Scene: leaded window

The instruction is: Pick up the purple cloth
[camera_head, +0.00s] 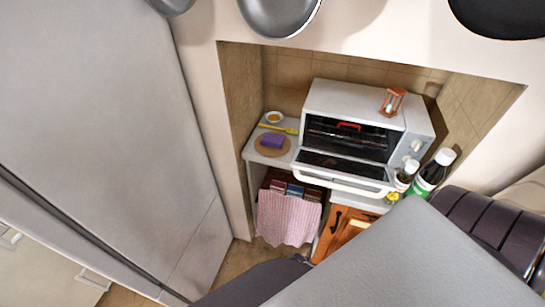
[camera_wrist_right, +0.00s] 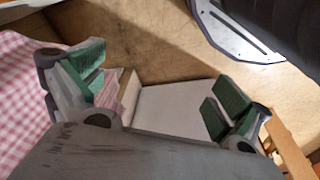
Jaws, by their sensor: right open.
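A small purple cloth (camera_head: 271,140) lies folded on a round wooden board (camera_head: 261,150) at the left end of the counter in the niche, left of the toaster oven. My right gripper (camera_wrist_right: 160,90) shows in the right wrist view with its green-padded fingers wide apart. A pale flat panel shows beyond and between the fingers, but I cannot tell whether anything touches it. The purple cloth is not visible in that view. My left gripper is not in view, and the right gripper cannot be made out in the head view.
A white toaster oven (camera_head: 350,105) has its door (camera_head: 343,173) hanging open. A yellow utensil (camera_head: 279,128) and small bowl (camera_head: 274,117) are behind the cloth. Bottles (camera_head: 433,174) stand right. A pink checked towel (camera_head: 287,218) hangs below, also left in the wrist view (camera_wrist_right: 22,95).

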